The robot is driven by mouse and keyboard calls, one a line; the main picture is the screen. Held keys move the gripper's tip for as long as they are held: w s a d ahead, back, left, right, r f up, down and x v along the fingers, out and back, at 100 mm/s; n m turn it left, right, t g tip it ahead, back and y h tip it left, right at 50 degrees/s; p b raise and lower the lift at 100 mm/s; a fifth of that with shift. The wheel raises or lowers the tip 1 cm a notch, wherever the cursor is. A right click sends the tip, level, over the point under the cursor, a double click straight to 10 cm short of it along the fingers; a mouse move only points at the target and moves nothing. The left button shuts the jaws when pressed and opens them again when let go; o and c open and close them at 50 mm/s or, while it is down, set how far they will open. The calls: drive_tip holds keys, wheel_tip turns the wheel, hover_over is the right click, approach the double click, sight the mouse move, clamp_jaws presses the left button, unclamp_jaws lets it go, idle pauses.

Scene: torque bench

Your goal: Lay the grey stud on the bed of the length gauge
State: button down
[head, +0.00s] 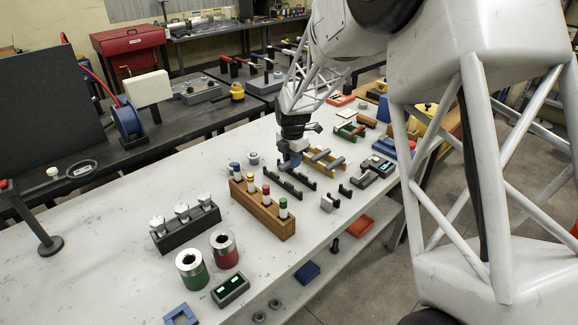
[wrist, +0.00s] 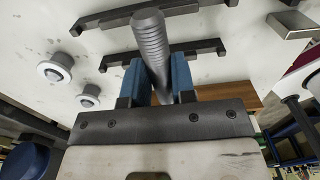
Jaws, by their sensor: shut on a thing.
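My gripper (head: 290,160) is low over the middle of the white bench in the head view. In the wrist view its blue fingers (wrist: 157,75) are shut on the grey stud (wrist: 152,42), a threaded rod that sticks out beyond the fingertips. I cannot make out the stud clearly in the head view. A dark grey device with a small lit display (head: 381,166), which looks like the length gauge, stands to the right of my gripper, apart from it. The wrist view does not clearly show it.
Two dark bars with raised ends (head: 283,183) lie just below my gripper. A wooden block with coloured-top tools (head: 262,212), a dark rack (head: 187,230) and green (head: 192,270) and red (head: 223,251) cans stand nearer. A yellow frame (head: 324,160) lies right of my gripper.

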drive_tip(key=s+d+r, duration=0.1)
drive_tip(key=s+d, duration=0.3)
drive_tip(key=d, duration=0.3)
drive_tip(key=s+d+r, duration=0.2)
drive_tip(key=s+d, duration=0.2)
drive_tip(key=d, duration=0.4)
drive_tip(key=shift+d+r, duration=0.25)
drive_tip(key=shift+f, duration=2.9)
drive_tip(key=shift+f, duration=1.45)
idle(1.8)
